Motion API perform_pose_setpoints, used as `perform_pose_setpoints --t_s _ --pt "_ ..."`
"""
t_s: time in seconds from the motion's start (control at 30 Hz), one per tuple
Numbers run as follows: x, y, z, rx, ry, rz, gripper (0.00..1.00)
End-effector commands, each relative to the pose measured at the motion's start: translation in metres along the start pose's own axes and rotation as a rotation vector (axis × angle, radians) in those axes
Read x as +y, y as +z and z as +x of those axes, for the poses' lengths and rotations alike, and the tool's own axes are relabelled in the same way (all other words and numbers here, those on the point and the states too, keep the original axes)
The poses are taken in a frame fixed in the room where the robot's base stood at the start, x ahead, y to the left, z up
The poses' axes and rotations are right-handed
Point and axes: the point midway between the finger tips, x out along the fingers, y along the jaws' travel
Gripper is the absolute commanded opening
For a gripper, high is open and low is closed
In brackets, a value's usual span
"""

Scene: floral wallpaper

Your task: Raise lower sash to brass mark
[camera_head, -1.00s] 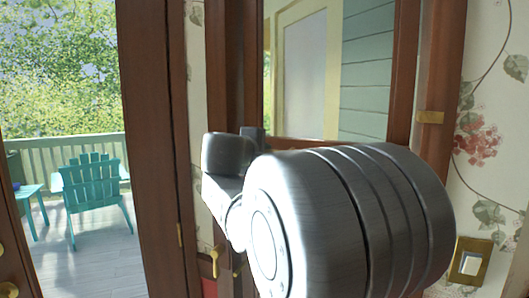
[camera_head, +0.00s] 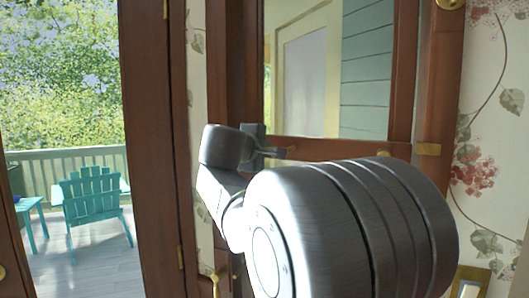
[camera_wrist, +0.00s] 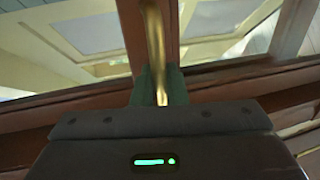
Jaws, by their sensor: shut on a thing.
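The lower sash (camera_head: 335,147) shows in the head view as a brown wooden bottom rail under a glass pane. A brass fitting (camera_head: 384,153) shows on the rail's right part, partly behind my arm. My gripper (camera_wrist: 155,88) is shut on a brass bar (camera_wrist: 153,35) in the wrist view, its dark fingers either side of it. In the head view my gripper (camera_head: 275,152) is at the rail's left part. My wrist hides the area below the rail.
A doorway at left opens onto a porch with a teal chair (camera_head: 92,205) and a small table (camera_head: 30,212). Brass door hardware (camera_head: 215,284) shows low, left of my arm. A wall switch (camera_head: 468,287) is at lower right.

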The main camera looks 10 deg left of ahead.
Motion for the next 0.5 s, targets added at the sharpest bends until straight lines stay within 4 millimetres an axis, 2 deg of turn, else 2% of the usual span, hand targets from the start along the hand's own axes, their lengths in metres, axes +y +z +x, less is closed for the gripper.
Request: perform_pose_setpoints --t_s 0.1,0.13,0.2,0.5 --pt "0.0003 -0.0002 -0.0002 0.001 0.001 0.001 0.0" --pt "0.0002 -0.0002 -0.0002 0.001 0.001 0.001 0.16" --pt "-0.0001 -0.0002 -0.0001 0.001 0.001 0.0 0.29" --pt "-0.001 -0.0002 -0.001 0.001 -0.001 0.0 0.29"
